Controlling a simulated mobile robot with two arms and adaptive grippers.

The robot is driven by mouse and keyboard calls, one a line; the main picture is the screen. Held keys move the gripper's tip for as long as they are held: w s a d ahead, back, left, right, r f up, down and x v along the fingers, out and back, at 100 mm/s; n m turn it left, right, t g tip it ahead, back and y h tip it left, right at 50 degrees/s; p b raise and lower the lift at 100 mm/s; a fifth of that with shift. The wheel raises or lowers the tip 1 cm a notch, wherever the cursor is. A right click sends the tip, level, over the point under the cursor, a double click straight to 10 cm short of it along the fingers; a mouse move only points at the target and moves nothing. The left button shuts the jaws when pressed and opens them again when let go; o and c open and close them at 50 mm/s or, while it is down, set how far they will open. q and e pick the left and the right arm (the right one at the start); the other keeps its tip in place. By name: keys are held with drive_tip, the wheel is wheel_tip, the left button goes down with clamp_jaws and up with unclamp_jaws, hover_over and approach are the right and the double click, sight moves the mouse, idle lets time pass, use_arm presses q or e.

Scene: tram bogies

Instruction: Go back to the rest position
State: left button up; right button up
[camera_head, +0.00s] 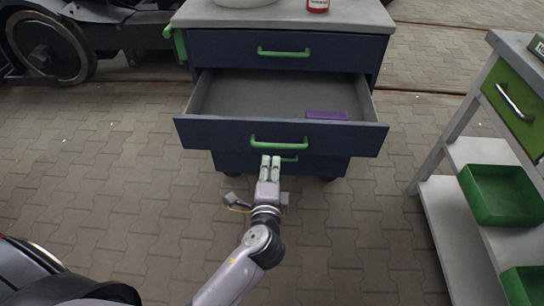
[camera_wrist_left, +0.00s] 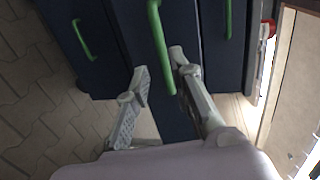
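My left gripper (camera_head: 270,160) is in front of the dark blue drawer cabinet (camera_head: 375,62), its fingertips just below the green handle (camera_head: 279,147) of the pulled-out drawer (camera_head: 200,133). In the left wrist view my left gripper (camera_wrist_left: 158,62) has its two grey fingers apart, with nothing held between them. The green handle (camera_wrist_left: 156,25) lies close to the fingertips there; I cannot tell whether a finger touches it. My right gripper is in neither view.
A purple item (camera_head: 326,115) lies in the open drawer. A red item (camera_head: 318,5) and a pale bowl (camera_head: 243,2) stand on the cabinet top. A grey shelf cart (camera_head: 462,155) with green bins (camera_head: 502,196) stands at the right. Paved floor (camera_head: 150,210) lies clear at left.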

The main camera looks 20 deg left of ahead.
use_arm(q)
drive_tip(key=shift+v, duration=0.8)
drive_tip(key=s+a+f+n+g+h, duration=0.1)
drive_tip(key=s+a+f+n+g, duration=0.2)
drive_tip(key=f, duration=0.8)
drive_tip(key=s+f+n+g+h, duration=0.1)
drive_tip(key=s+f+n+g, duration=0.4)
drive_tip(key=f, duration=0.6)
drive_tip(key=s+a+f+n+g+h, duration=0.15)
drive_tip(key=s+f+n+g, duration=0.25)
drive_tip(key=s+f, duration=0.9)
drive_tip(key=s+a+g+p, duration=0.2)
drive_tip(key=s+p, duration=1.4)
drive_tip(key=s, duration=0.3)
drive_tip(key=shift+s+a+f+h, duration=0.25)
drive_tip(key=shift+a+f+h, duration=0.05)
drive_tip(key=shift+a+h, duration=0.1)
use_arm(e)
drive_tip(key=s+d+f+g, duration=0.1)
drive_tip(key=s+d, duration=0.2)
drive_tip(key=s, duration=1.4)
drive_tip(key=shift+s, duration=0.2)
